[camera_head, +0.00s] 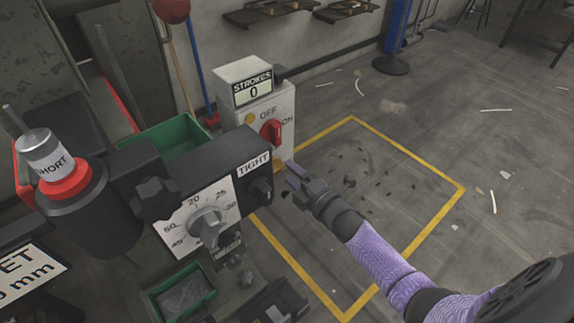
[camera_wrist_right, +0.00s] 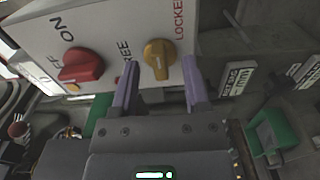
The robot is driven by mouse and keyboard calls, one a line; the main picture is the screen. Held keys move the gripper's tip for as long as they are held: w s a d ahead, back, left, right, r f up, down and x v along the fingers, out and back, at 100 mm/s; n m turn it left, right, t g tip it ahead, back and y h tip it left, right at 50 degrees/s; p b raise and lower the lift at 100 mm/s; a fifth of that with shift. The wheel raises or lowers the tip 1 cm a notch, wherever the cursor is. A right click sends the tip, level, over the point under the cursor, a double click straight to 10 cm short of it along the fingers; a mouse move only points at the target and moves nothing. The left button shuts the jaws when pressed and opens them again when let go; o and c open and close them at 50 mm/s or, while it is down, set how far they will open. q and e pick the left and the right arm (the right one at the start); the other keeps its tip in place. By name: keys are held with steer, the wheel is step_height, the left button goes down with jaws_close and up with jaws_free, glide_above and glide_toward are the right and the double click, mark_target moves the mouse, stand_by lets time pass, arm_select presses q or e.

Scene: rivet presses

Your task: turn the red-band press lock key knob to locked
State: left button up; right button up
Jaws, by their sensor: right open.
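The yellow lock key knob (camera_wrist_right: 159,58) is on the white control box (camera_wrist_right: 110,30) in the right wrist view, between the FREE and LOCKED labels. I cannot tell firmly which label its pointer marks. My right gripper (camera_wrist_right: 159,72) is open, with one finger on each side of the knob and no clear contact. In the head view my right gripper (camera_head: 298,182) is beside the lower part of the control box (camera_head: 258,95); the lock knob is mostly hidden there. The press has a red band (camera_head: 67,184) around its upper cylinder. My left gripper is not in view.
A red OFF/ON switch (camera_wrist_right: 82,66) sits close to the lock knob. Green bins (camera_head: 165,138) stand around the press. The yellow-marked floor (camera_head: 400,150) to the right is open, with scattered scraps.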

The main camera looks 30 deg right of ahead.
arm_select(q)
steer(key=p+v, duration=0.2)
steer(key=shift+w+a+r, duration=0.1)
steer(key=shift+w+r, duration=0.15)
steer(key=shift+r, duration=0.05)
arm_select(e)
steer(key=s+d, duration=0.1)
steer(key=s, duration=0.6)
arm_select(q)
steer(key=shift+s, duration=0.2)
